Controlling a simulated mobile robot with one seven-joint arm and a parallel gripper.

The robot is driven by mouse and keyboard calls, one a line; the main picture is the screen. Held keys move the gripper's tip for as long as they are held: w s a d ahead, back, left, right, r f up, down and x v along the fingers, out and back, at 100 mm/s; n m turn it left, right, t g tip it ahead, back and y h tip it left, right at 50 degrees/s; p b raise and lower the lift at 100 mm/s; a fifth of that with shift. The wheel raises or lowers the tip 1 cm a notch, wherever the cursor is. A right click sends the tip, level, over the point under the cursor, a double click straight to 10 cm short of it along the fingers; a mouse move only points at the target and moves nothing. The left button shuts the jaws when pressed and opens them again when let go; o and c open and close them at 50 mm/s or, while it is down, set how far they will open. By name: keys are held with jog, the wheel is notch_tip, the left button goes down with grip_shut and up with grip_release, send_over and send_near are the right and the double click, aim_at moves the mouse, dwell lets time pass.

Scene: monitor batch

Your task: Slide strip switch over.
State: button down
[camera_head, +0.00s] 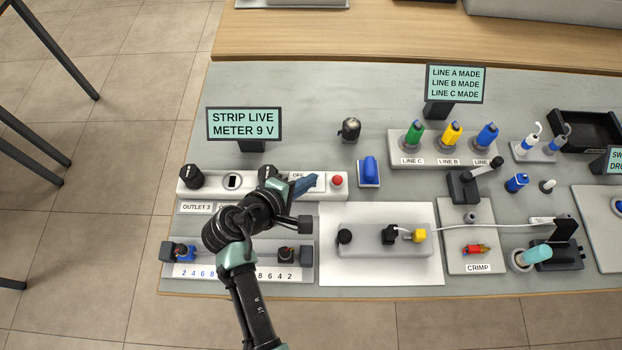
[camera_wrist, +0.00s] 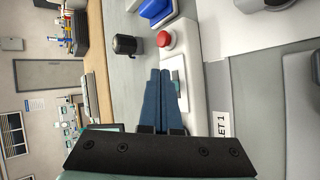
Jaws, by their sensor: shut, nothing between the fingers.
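The white power strip (camera_head: 212,188) lies at the left of the grey bench, with black plugs and a red button (camera_head: 337,181) at its right end. A white switch plate, partly labelled "OF…" (camera_head: 298,175), sits beside the button. My gripper (camera_head: 313,180) is shut and empty, its blue fingers over this plate and hiding part of it. The sign (camera_head: 243,123) reads "STRIP LIVE METER 9 V".
A blue rocker block (camera_head: 369,170) and a dark cylinder (camera_head: 349,128) stand behind the strip. A grey block with plugs (camera_head: 365,240) lies on a white sheet (camera_head: 420,277) in front.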

jog(key=shift+a, duration=0.35)
jog(key=shift+d, duration=0.3)
notch_tip(320, 180, up, 6)
jog(key=s+p, duration=0.1)
jog(key=p, duration=0.6)
jog(key=shift+s, duration=0.1)
dwell(0.6)
